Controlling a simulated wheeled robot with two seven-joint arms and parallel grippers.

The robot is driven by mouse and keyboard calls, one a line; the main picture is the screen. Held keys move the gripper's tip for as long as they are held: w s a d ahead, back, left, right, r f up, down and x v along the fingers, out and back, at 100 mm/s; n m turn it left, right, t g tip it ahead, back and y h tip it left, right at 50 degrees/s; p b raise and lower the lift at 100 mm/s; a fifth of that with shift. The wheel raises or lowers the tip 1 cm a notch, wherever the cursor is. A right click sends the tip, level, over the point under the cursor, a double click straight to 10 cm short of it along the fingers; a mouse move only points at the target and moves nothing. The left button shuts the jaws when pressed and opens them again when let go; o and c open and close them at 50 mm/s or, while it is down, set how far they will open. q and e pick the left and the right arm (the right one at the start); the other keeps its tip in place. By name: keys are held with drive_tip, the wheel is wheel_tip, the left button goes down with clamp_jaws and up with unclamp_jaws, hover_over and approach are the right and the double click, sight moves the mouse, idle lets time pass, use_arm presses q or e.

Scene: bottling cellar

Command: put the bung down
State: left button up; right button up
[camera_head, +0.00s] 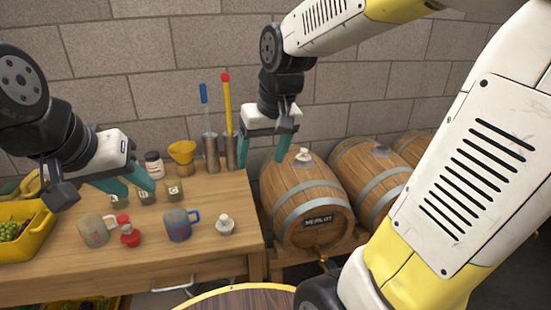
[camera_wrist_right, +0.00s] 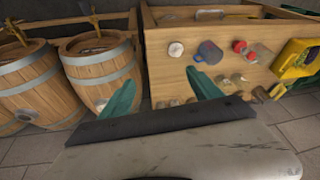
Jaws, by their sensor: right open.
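A pale bung (camera_head: 225,225) stands on the wooden table near its right front; it also shows in the right wrist view (camera_wrist_right: 175,49). Another pale bung (camera_head: 303,156) sits on top of the Merlot barrel (camera_head: 310,205).
Behind are a funnel (camera_head: 182,152), a jar (camera_head: 154,165) and tall holders with rods (camera_head: 228,105). A yellow crate (camera_head: 40,228) is at left. More barrels (camera_head: 362,165) stand right.

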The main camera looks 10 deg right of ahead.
drive_tip(key=s+d+r+m+t, duration=0.1)
drive_tip(key=s+d, duration=0.3)
drive_tip(key=s, duration=0.5)
drive_tip(key=shift+s+r+m+t+y, duration=0.2)
drive_tip(key=shift+r+m+t+y, duration=0.1)
drive_tip(key=shift+r+t, duration=0.6)
